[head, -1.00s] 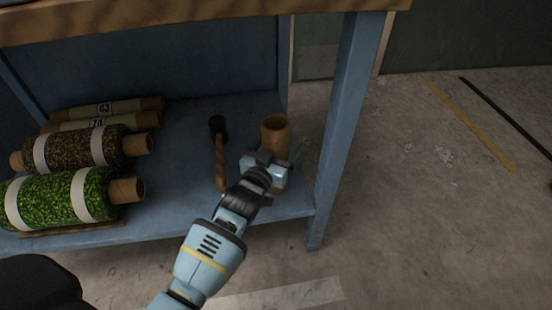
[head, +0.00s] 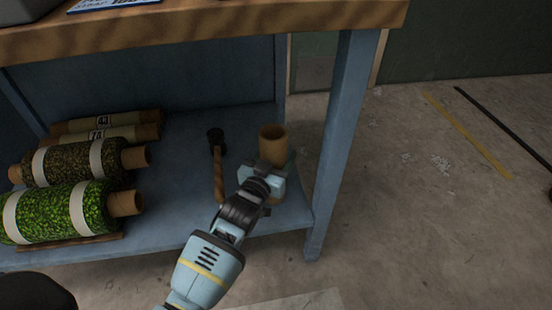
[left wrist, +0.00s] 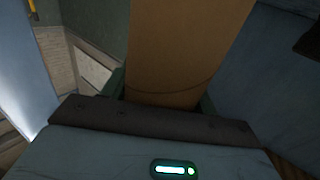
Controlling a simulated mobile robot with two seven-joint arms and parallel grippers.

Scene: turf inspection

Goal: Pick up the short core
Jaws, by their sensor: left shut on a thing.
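The short core (head: 272,144) is a brown cardboard tube standing upright near the right end of the blue lower shelf. Its open top shows in the head view. My left gripper (head: 271,175) is shut on the core from the front, and its body hides the lower part of the tube. In the left wrist view the core (left wrist: 185,50) fills the middle, between the gripper's two greenish fingers (left wrist: 163,92). I cannot tell whether the core's base touches the shelf. My right gripper is not in view.
A dark-headed mallet with a wooden handle (head: 217,165) lies just left of the core. Turf rolls (head: 60,208) and paper-wrapped rolls (head: 105,130) lie at the shelf's left. The blue bench leg (head: 336,150) stands close on the right, with the wooden worktop (head: 210,28) overhead.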

